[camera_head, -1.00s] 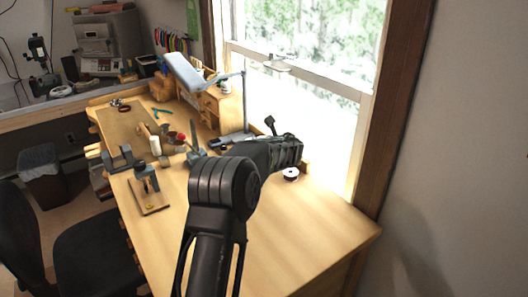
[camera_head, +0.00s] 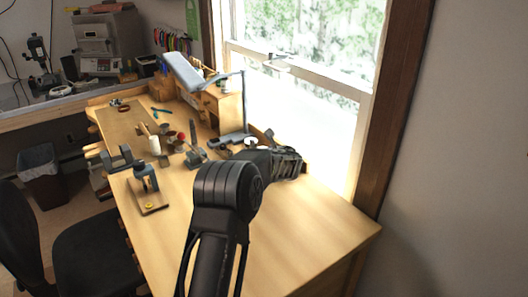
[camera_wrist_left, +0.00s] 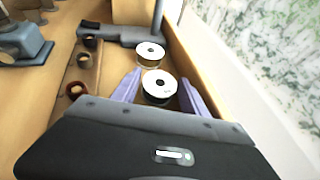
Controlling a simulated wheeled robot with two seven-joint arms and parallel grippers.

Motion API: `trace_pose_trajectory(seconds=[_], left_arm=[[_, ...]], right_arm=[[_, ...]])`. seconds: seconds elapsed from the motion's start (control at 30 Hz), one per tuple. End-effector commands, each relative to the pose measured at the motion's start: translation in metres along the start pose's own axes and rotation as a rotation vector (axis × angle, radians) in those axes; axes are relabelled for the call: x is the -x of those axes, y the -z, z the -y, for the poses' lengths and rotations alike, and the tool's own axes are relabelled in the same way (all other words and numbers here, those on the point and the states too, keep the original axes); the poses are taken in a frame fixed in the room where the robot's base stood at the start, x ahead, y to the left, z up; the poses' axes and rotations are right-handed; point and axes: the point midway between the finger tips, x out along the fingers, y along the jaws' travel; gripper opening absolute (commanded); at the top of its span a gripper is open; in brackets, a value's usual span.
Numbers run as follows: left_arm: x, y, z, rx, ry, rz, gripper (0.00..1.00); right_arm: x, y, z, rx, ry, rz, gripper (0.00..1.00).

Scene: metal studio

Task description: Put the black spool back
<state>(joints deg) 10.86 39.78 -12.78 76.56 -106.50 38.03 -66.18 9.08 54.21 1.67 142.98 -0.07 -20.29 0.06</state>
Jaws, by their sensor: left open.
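A spool with a white top and a dark side, the black spool (camera_wrist_left: 152,94), stands on the bench in the left wrist view. My left gripper (camera_wrist_left: 160,78) is open, with its two purple fingers on either side of this spool; I cannot tell whether they touch it. A second white-topped spool (camera_wrist_left: 148,53) with a yellowish side stands just beyond. One white-topped spool (camera_head: 250,141) shows beside the lamp in the head view. My left gripper (camera_head: 287,162) is low over the bench's window side there, and the black spool is hidden. My right gripper is out of view.
The lamp (camera_head: 232,139) stands close by, its base (camera_wrist_left: 120,34) just beyond the spools. The window (camera_head: 300,95) borders the bench. Small tools and a clamp stand (camera_head: 148,185) lie left. The bench's front right (camera_head: 310,225) is clear.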

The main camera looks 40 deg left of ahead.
Motion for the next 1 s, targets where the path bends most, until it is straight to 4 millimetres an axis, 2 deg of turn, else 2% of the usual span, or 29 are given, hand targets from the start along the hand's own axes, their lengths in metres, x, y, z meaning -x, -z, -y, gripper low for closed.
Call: trace_pose_trajectory(seconds=[0.13, 0.27, 0.73, 0.87, 1.0], left_arm=[[0.003, -0.002, 0.0, 0.0, 0.001, 0.0, 0.52], [0.016, -0.001, 0.001, 0.0, 0.002, 0.001, 0.52], [0.106, -0.001, 0.001, 0.002, 0.002, 0.001, 0.52], [0.118, -0.001, 0.0, 0.001, 0.001, 0.0, 0.52], [0.121, -0.001, 0.0, 0.0, 0.0, 0.0, 0.52]], right_arm=[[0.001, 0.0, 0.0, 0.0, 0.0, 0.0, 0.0], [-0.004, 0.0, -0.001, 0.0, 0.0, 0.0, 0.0], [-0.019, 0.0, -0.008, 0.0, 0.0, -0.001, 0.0], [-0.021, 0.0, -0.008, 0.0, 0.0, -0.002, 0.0], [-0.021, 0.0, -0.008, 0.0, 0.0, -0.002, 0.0]])
